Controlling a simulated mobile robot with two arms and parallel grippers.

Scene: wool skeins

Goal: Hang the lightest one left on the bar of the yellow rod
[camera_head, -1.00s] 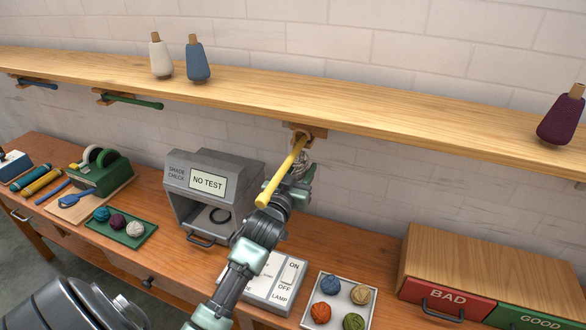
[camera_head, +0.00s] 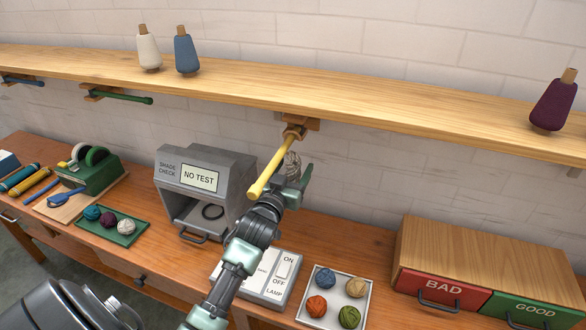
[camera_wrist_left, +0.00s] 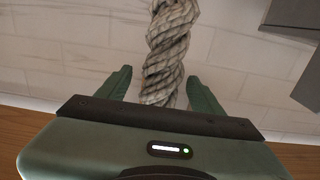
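The yellow rod (camera_head: 268,172) sticks out from a wooden bracket under the shelf. A pale grey-beige twisted skein (camera_head: 293,160) is at the rod's bracket end, partly behind the rod, and appears to hang from it. My left gripper (camera_head: 296,186) is just below and right of the rod, at the skein's lower part. In the left wrist view the skein (camera_wrist_left: 167,50) runs down between my two spread fingers (camera_wrist_left: 160,85), with a gap on the left side. The skein's top loop is out of that view. My right gripper is not in view.
Green (camera_head: 120,96) and blue (camera_head: 22,81) rods are farther left under the shelf (camera_head: 330,92). Yarn cones stand on it. Below are a grey shade-check box (camera_head: 205,180), a lamp switch, a white tray (camera_head: 365,307) of yarn balls and BAD and GOOD drawers.

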